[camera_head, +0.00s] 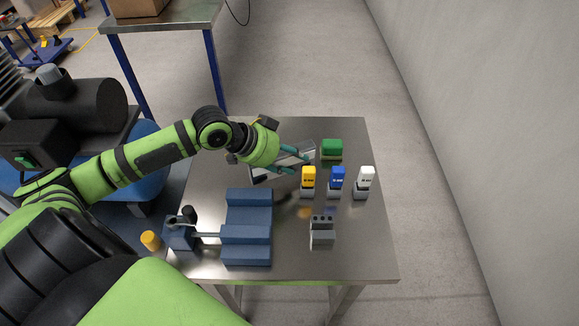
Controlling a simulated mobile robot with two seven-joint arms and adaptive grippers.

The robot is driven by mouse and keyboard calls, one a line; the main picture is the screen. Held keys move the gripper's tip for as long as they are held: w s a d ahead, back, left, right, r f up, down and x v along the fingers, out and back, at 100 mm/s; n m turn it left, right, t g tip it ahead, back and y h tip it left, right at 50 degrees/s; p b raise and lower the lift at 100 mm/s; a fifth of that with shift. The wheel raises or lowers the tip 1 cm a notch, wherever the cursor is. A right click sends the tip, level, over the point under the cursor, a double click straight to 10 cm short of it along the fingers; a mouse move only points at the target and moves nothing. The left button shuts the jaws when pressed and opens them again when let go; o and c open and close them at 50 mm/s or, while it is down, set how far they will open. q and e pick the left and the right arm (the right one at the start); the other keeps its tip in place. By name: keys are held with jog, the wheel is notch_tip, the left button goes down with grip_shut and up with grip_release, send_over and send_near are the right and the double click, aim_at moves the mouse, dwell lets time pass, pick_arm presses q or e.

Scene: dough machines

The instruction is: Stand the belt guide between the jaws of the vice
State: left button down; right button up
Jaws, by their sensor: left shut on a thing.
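A long grey metal piece with a dark lower edge, which I take for the belt guide (262,176), is at my left gripper (304,165) above the back middle of the table, tilted in the picture. The teal fingers cross it and hide part of it. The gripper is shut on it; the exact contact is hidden. The fingertips are close to the top of a yellow piece. The blue vice (249,213) stands nearer, at the left of the table, with an empty gap between its two jaws. My right gripper is not in view.
The yellow piece (308,176), a blue piece (337,177) and a white piece (366,179) stand in a row. A green block (332,149) is behind them. A grey block with holes (322,232) is right of the vice. The steel table (371,255) is bare at front right.

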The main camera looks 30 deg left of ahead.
pick_arm(q)
jog(key=shift+f, duration=1.75)
jog(key=c, duration=1.1)
grip_release()
jog(key=shift+f, duration=0.2)
jog(key=o, duration=0.4)
jog(key=shift+r, duration=0.1)
